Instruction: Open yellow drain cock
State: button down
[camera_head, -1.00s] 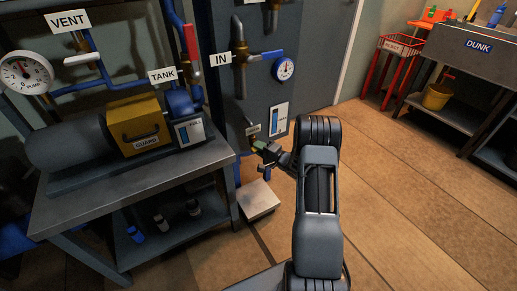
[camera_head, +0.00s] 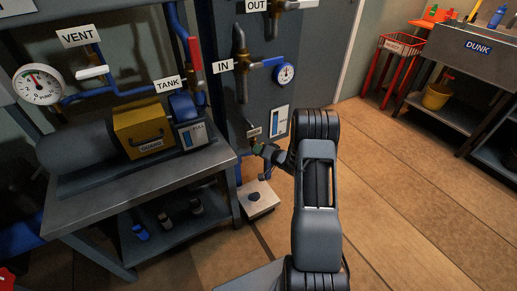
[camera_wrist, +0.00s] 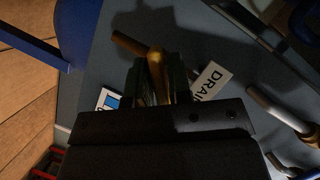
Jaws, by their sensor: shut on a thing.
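The yellow drain cock handle (camera_wrist: 156,75) stands between my fingers in the wrist view, next to a tilted tag reading DRAI (camera_wrist: 212,80). A brown pipe end (camera_wrist: 128,43) sticks out beside it. My gripper (camera_wrist: 160,85), with dark green fingers, is shut on the yellow handle. In the head view my gripper (camera_head: 258,149) is at the lower front of the grey cabinet, just below the small drain tag (camera_head: 254,132). The fingers and my arm hide most of the cock there.
A white plate (camera_head: 262,206) with a dark patch lies on the floor below my gripper. The grey bench (camera_head: 75,212) with the yellow guard (camera_head: 142,125) stands to the left. Blue pipes and the IN valve (camera_head: 270,62) are above. The floor to the right is open.

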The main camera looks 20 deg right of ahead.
jog(key=n+h, duration=0.2)
jog(key=n, duration=0.1)
jog(key=shift+w+d+r+n+h+b, duration=0.1)
jog(key=shift+d+r+n+h+b, duration=0.1)
jog(key=shift+d+n+h+b, duration=0.15)
jog(key=shift+a+n+h+b, duration=0.1)
jog(key=shift+n+h+b, duration=0.65)
jog(key=shift+n+b, duration=0.45)
jog(key=shift+r+n+h+b, duration=0.1)
jog(key=shift+n+h+b, duration=0.25)
jog(key=shift+b, duration=0.1)
jog(key=c, duration=1.2)
grip_release()
jog(key=shift+a, duration=0.1)
jog(key=p+v, duration=0.3)
jog(key=v, duration=1)
jog(key=shift+s+r, duration=0.2)
jog(key=shift+s, duration=0.15)
